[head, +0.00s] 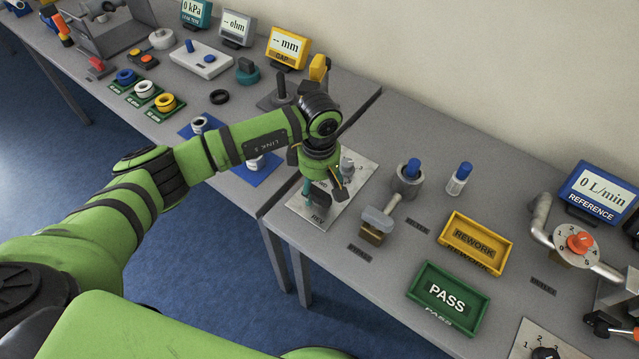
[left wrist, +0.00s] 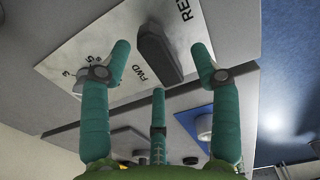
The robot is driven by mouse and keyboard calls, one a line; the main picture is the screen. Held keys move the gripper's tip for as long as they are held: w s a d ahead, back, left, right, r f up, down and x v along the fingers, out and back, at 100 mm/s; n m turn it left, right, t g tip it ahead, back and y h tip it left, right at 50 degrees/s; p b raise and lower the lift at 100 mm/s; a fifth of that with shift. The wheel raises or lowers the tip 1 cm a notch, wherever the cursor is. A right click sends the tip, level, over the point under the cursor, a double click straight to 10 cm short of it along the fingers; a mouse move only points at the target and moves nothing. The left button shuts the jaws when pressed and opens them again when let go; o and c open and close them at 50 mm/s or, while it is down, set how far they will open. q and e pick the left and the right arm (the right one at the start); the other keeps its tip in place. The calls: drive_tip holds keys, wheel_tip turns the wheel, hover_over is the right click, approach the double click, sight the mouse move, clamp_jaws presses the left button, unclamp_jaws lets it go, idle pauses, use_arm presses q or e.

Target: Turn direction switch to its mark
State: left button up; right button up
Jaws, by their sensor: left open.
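The direction switch is a dark grey bar-shaped knob (left wrist: 160,54) on a pale plate (left wrist: 88,48) in the left wrist view. FWD is printed near its lower left and REV near the upper right. The bar lies slanted between the two words; I cannot tell which end is its pointer. In the head view the plate (head: 356,187) lies near the table's left front corner, with REV at its front edge. My left gripper (head: 322,194) is over it, pointing down. In the left wrist view its teal fingers (left wrist: 160,62) are spread around the knob, apart from it.
A second, grey knob (head: 347,166) stands on the plate behind the gripper. A yellow REWORK tray (head: 475,226) and green PASS tray (head: 412,289) are farther right. A gap separates the two tables.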

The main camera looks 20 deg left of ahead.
use_arm(q)
drive_tip(key=shift+w+f, duration=0.35)
drive_tip(key=shift+f, duration=0.7)
drive_tip(key=shift+s, duration=0.1)
drive_tip(key=c, duration=1.2)
drive_tip(key=shift+o, duration=0.2)
use_arm(e)
drive_tip(key=shift+w+a+r, duration=0.15)
drive_tip(key=shift+w+r, duration=0.05)
drive_tip(key=shift+w, duration=0.25)
drive_tip(key=shift+s, duration=0.1)
